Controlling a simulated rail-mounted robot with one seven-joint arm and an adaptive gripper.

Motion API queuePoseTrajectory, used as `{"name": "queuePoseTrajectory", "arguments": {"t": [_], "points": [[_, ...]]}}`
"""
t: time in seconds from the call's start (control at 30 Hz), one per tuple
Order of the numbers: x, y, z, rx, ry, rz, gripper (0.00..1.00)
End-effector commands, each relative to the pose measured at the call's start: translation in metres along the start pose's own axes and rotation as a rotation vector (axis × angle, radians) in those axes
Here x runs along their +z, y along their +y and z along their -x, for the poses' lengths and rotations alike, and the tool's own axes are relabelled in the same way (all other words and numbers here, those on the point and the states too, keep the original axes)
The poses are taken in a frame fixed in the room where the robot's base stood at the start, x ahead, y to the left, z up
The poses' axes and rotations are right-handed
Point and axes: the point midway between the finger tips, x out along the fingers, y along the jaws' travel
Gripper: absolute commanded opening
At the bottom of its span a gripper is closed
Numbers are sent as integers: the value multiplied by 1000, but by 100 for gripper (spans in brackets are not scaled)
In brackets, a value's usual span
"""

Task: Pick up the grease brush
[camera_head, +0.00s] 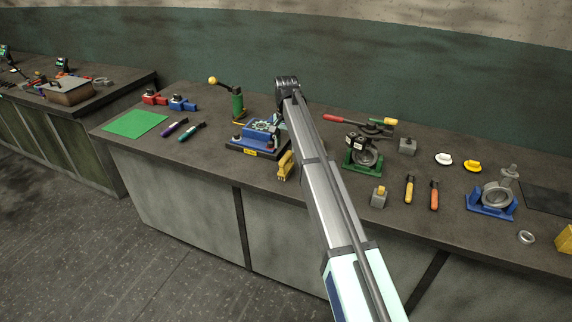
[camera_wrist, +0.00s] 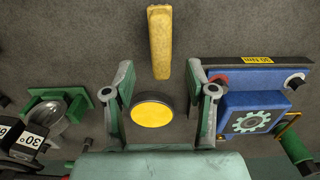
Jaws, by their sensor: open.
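A yellow, elongated piece (camera_head: 286,165) lies on the bench in the head view, just left of my arm and right of the blue tester. It looks like the grease brush, though I cannot make out bristles. In the wrist view this yellow piece (camera_wrist: 159,42) lies lengthwise at top centre, just beyond the gap between my fingers. My gripper (camera_wrist: 160,80) is open and empty above the bench, with a finger on each side. A round yellow-topped disc (camera_wrist: 152,112) with a dark rim shows between the fingers.
The blue tester (camera_head: 258,136) stands close beside the yellow piece; it also shows in the wrist view (camera_wrist: 252,105). A green fixture (camera_head: 362,158) stands right of my arm. Two slim handled tools (camera_head: 409,189) lie farther right. A green mat (camera_head: 135,123) lies at left.

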Motion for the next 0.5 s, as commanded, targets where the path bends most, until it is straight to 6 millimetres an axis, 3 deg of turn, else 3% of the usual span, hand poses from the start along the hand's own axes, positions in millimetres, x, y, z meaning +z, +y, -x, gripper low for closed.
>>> {"name": "queuePoseTrajectory", "arguments": {"t": [0.5], "points": [[-1, 0, -36, 1, -2, 0, 56]]}}
